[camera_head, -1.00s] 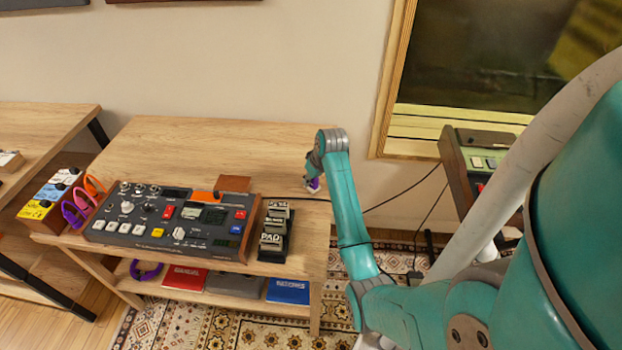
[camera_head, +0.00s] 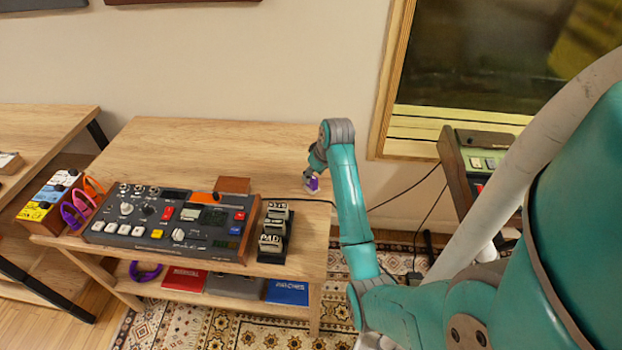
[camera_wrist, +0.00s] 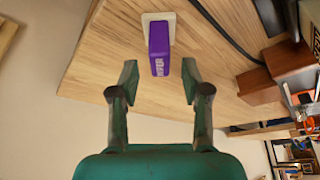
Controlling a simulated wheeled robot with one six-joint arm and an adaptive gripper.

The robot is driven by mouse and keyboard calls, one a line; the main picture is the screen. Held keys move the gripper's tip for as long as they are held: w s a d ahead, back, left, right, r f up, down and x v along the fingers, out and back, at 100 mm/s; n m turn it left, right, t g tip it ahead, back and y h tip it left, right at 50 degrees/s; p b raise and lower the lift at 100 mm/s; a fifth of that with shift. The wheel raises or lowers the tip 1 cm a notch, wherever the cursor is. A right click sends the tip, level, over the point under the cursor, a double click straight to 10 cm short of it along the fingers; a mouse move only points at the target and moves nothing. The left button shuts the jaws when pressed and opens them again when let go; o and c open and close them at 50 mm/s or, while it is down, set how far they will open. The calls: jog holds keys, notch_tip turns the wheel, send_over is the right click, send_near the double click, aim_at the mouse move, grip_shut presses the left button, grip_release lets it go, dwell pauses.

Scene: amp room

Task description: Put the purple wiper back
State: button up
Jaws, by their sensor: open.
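The purple wiper (camera_wrist: 159,45) lies on the wooden table top, with a pale pad at its far end and lettering on its near end in the wrist view. It also shows in the head view as a small purple and white piece (camera_head: 312,185) below my arm's end. My gripper (camera_wrist: 160,82) is open and empty, its two fingers spread with the wiper's near end just ahead of the gap. The fingers appear apart from the wiper. In the head view my arm's end hides the gripper fingers in part.
The wooden table (camera_head: 200,140) has free room at the back. A black cable (camera_head: 300,199) runs close by the wiper.

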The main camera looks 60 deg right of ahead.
jog(key=v, duration=0.7)
dwell(0.5)
